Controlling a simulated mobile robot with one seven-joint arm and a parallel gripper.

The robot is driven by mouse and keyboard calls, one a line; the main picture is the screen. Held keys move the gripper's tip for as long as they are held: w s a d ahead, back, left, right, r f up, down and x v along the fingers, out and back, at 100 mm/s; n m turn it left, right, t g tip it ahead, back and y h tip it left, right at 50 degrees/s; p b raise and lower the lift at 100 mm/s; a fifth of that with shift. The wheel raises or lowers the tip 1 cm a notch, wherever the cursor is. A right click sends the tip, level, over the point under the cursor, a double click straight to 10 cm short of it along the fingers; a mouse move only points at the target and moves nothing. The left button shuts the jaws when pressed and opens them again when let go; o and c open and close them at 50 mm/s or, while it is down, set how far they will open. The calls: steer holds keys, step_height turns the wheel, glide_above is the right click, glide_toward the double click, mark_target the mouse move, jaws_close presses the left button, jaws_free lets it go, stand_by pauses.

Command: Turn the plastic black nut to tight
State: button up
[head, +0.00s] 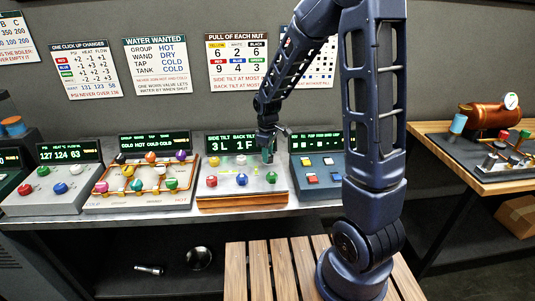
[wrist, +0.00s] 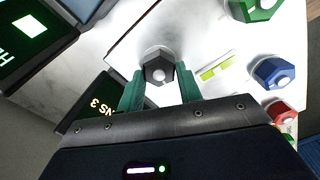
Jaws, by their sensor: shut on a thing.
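The black nut (wrist: 158,68) is a dark hex knob with a grey centre, on a pale metal panel (wrist: 125,45). My gripper (wrist: 160,88) has its two green fingers on either side of it, shut on it. In the head view my gripper (head: 267,156) reaches down to the back right of the tilt panel (head: 228,188) and hides the black nut there. The tilt display (head: 231,145) behind reads 3L and 1F, its right end partly covered by my gripper. How tight the nut is cannot be told.
In the wrist view a green nut (wrist: 258,9), a blue nut (wrist: 270,73) and a red nut (wrist: 282,111) stand apart from my fingers, with a yellow-green level (wrist: 216,67) nearby. A blue panel (head: 318,183) stands close on the right, a pipe panel (head: 138,200) on the left.

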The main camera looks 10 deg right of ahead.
steer(key=m, duration=0.4)
steer(key=shift+w+m, duration=0.1)
steer(key=shift+m, duration=0.2)
steer(key=m, duration=0.3)
steer(key=shift+d+m, duration=0.1)
steer(key=shift+m, duration=0.2)
steer(key=m, duration=0.3)
steer(key=shift+d+m, duration=0.1)
steer(key=shift+m, duration=2.1)
steer(key=o, duration=1)
step_height(320, 180, up, 11)
steer(key=shift+d, duration=0.15)
